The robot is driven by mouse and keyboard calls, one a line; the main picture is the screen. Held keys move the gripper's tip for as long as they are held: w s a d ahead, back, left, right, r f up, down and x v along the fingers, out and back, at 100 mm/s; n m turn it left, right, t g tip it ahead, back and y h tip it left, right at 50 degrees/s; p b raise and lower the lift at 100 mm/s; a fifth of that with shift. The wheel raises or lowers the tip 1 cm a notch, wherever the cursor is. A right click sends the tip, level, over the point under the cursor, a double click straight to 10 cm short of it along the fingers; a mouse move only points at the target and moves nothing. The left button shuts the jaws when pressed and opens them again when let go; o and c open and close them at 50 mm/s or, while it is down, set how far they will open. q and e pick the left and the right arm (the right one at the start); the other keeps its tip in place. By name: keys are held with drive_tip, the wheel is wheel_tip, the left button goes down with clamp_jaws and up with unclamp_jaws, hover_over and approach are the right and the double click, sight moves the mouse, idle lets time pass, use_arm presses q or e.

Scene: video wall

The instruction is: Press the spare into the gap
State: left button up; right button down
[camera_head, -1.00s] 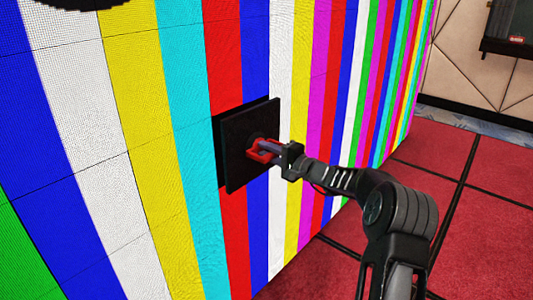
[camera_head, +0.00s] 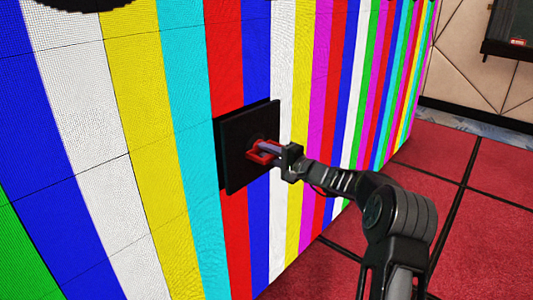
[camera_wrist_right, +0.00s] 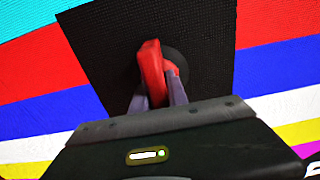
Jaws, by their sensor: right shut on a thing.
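The spare is a black square panel (camera_head: 238,158) standing upright close in front of the striped video wall. It also shows in the wrist view (camera_wrist_right: 105,50). The dark gap (camera_head: 217,132) shows as a thin strip along the panel's left and top edges; the panel hides the rest. My right gripper (camera_head: 262,151) is shut on the panel's front, with red parts at the fingertips against a round dark piece near its middle. The gripper also shows in the wrist view (camera_wrist_right: 158,75). My left gripper is not in view.
The video wall (camera_head: 130,150) fills the left and middle with coloured vertical stripes and thin seams. A red tiled floor (camera_head: 460,220) lies to the right. A beige panelled wall (camera_head: 465,70) and a dark screen (camera_head: 512,30) stand behind.

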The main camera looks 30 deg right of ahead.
drive_tip(key=shift+x, duration=1)
drive_tip(key=shift+w+a+r+b, duration=0.1)
drive_tip(key=shift+w+r+b, duration=0.15)
drive_tip(key=shift+b, duration=1.1)
idle(2.5)
drive_tip(key=shift+x, duration=0.9)
idle(2.2)
